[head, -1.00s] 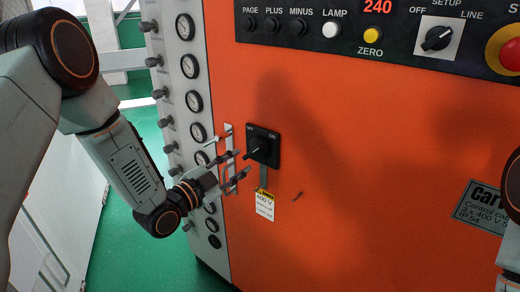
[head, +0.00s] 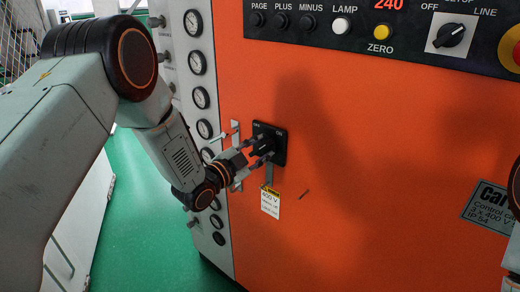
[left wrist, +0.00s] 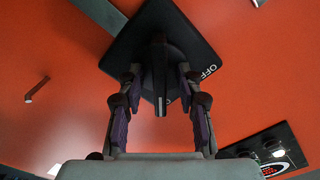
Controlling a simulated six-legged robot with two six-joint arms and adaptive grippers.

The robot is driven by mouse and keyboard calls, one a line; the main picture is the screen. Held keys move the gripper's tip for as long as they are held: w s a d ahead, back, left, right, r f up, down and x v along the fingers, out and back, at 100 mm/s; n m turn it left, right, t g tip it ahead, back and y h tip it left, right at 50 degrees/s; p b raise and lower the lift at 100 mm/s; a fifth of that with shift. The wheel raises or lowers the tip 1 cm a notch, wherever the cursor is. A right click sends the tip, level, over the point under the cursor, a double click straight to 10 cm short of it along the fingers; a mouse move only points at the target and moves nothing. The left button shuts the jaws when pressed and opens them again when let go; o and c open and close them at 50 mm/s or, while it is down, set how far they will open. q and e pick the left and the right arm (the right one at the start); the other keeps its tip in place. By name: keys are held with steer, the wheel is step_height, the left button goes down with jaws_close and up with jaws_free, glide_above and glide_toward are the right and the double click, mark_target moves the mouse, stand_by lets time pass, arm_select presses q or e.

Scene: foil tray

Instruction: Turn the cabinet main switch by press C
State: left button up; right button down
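The main switch (head: 282,152) is a black square plate on the orange cabinet front, with a dark handle at its middle. The left wrist view shows the plate (left wrist: 202,42) close up, with an OFF mark right of the handle (left wrist: 159,78). My left gripper (head: 262,146) is at the switch and hides part of it in the head view. In the left wrist view the gripper's (left wrist: 160,75) two fingers stand on either side of the handle, with a gap to each side.
A warning tag (head: 270,202) hangs below the switch. A small pin (head: 304,194) sticks out to the right of the tag. Gauges (head: 198,62) and knobs run down the left strip. The black control panel (head: 310,35) lies above. The cabinet front right of the switch is mostly bare.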

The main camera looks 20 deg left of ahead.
arm_select(q)
steer(key=shift+d, duration=0.1)
steer(key=shift+c, duration=0.9)
steer(key=shift+a, duration=0.2)
steer(key=c, duration=0.3)
jaws_close()
steer(key=shift+d, duration=0.1)
